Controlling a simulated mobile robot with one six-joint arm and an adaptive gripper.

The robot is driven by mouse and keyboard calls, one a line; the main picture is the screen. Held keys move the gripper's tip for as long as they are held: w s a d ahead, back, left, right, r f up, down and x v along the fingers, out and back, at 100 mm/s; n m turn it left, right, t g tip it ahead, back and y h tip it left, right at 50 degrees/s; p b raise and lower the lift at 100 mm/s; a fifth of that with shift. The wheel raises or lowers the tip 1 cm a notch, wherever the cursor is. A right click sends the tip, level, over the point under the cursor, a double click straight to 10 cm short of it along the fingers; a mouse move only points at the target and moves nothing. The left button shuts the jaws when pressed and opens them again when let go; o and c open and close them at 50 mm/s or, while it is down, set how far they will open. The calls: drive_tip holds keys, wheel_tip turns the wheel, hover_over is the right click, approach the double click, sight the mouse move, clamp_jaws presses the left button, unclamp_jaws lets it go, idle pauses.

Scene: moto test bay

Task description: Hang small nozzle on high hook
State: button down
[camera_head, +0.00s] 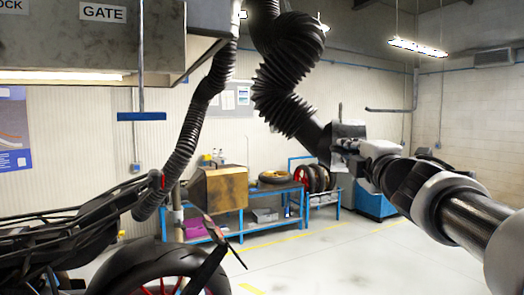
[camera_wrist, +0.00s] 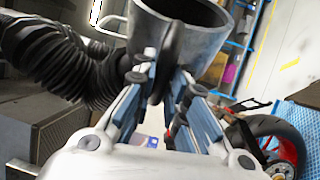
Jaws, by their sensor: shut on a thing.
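My gripper (camera_head: 345,148) is shut on a grey metal nozzle (camera_head: 350,130) at the end of a thick black corrugated hose (camera_head: 288,80). The hose hangs from above in the head view. In the wrist view the fingers close on a dark fin on the side of the wide, open-mouthed nozzle (camera_wrist: 190,16); its hose (camera_wrist: 60,60) runs off left. A grey hanging rod with a sideways arm (camera_head: 388,110), perhaps a hook, shows right of the gripper in the head view, apart from the nozzle. I cannot tell which hook is the high one.
A blue bar (camera_head: 141,116) hangs on a rod at left, below the GATE box (camera_head: 110,40). A second, thinner hose (camera_head: 205,100) runs down to the motorcycle (camera_head: 150,265). A blue workbench (camera_head: 270,187) stands at the back wall. Floor at centre right is clear.

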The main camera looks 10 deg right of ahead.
drive_tip(key=shift+s+d+r+p, duration=0.1)
drive_tip(key=shift+s+d+p, duration=0.15)
drive_tip(key=shift+d, duration=0.35)
drive_tip(key=shift+s+d+p, duration=0.2)
drive_tip(key=shift+d+p, duration=0.1)
drive_tip(key=shift+d, duration=0.25)
drive_tip(key=shift+s+d+r+p, duration=0.1)
drive_tip(key=shift+s+d+p, duration=0.15)
drive_tip(key=shift+d, duration=0.35)
drive_tip(key=shift+f, duration=0.1)
